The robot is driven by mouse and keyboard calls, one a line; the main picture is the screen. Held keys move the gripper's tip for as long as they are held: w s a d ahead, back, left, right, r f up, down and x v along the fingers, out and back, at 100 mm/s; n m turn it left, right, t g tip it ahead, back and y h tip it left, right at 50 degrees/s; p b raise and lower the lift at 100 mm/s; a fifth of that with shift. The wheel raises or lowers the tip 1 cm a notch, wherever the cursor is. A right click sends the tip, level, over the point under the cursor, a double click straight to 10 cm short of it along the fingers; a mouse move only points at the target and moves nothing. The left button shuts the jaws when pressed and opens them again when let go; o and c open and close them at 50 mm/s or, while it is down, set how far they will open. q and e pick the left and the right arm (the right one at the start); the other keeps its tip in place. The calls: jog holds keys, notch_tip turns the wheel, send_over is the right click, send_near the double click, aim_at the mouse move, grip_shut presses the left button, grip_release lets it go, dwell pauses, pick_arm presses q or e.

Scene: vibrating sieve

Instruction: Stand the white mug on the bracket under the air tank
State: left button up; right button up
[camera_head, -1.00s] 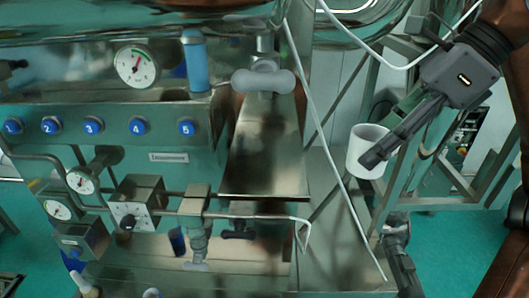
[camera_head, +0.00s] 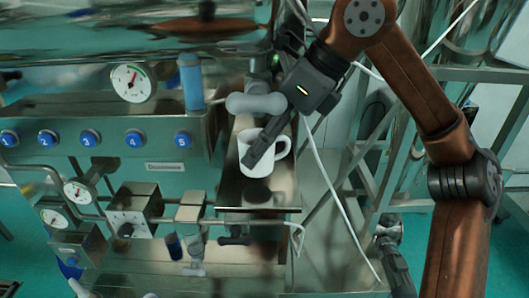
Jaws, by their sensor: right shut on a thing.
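The white mug (camera_head: 257,166) is upright in the middle of the view, its handle to the right. My right gripper (camera_head: 252,155) reaches down from the upper right and is shut on the mug's wall, with a finger across its near side. The mug is in front of the bracket (camera_head: 232,184), a shiny metal plate. A dark spot, shadow or reflection, shows on the plate below the mug; the mug seems to be above the plate, but I cannot tell the gap. The air tank (camera_head: 90,48) is the large shiny cylinder at the top.
A grey valve handle (camera_head: 256,103) is just above the mug, left of my gripper. A panel with blue buttons (camera_head: 134,138) and gauges is at the left. A white hose (camera_head: 330,185) runs down right of the bracket. A thin pipe (camera_head: 255,219) crosses near the bracket's lower end.

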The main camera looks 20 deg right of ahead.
aim_at(266, 159)
notch_tip(266, 159, down, 2)
jog(key=shift+d+f+p, duration=0.15)
jog(key=shift+f+p, duration=0.05)
jog(key=shift+p, duration=0.1)
jog(key=shift+d+f, duration=0.2)
jog(key=shift+f, duration=0.15)
jog(key=shift+a, duration=0.15)
jog(key=shift+a+f, duration=0.1)
jog(key=o, duration=1.2)
jog(key=shift+d, duration=0.2)
jog(key=shift+a, duration=0.15)
